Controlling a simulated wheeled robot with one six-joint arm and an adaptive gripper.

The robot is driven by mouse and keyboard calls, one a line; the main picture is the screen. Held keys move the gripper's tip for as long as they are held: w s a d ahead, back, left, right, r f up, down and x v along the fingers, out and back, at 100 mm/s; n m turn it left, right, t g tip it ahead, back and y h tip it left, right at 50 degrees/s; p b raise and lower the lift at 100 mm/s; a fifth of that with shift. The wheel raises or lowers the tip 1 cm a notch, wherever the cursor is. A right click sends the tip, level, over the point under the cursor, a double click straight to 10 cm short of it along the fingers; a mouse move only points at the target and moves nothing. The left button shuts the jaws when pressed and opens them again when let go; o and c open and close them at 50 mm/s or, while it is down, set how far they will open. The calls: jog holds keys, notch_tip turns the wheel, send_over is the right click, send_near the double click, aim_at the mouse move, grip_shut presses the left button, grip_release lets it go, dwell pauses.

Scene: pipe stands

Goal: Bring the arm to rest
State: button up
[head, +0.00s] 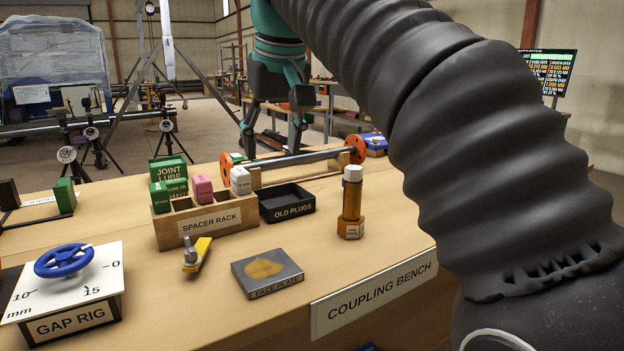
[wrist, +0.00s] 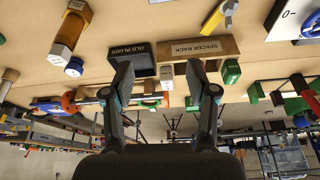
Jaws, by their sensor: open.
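My arm, in a dark ribbed sleeve, crosses the upper right of the head view. My gripper (head: 277,112) hangs at the top centre, past the far side of the bench as seen there. In the wrist view my gripper (wrist: 160,72) has its two fingers spread apart with nothing between them. The bench shows upside down in that view. The coupling bench (head: 400,250) lies in front of the arm. I see no contact between the fingers and anything on the bench.
On the bench are the spacer rack (head: 208,222) with several blocks, the old plugs tray (head: 288,207), a pipe (head: 300,158) with orange flanges, an orange post (head: 352,205), a face plate (head: 267,275), a yellow-handled tool (head: 200,254) and the gap rig (head: 75,326).

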jog(key=s+d+f+m, duration=0.1)
jog(key=s+d+f, duration=0.5)
jog(key=f, duration=0.4)
jog(key=s+d+f+m+t+h, duration=0.1)
jog(key=s+d+f+m, duration=0.1)
jog(key=s+d+f, duration=0.4)
jog(key=s+d+f+m+t, duration=0.1)
jog(key=s+d+f, duration=0.5)
jog(key=f, duration=0.9)
jog(key=d+m, duration=0.1)
jog(key=d, duration=0.2)
jog(key=shift+s+d+f+h, duration=0.2)
jog(key=shift+d+h, duration=0.05)
jog(key=shift+h, duration=0.05)
jog(key=c, duration=0.3)
jog(key=shift+d, duration=0.15)
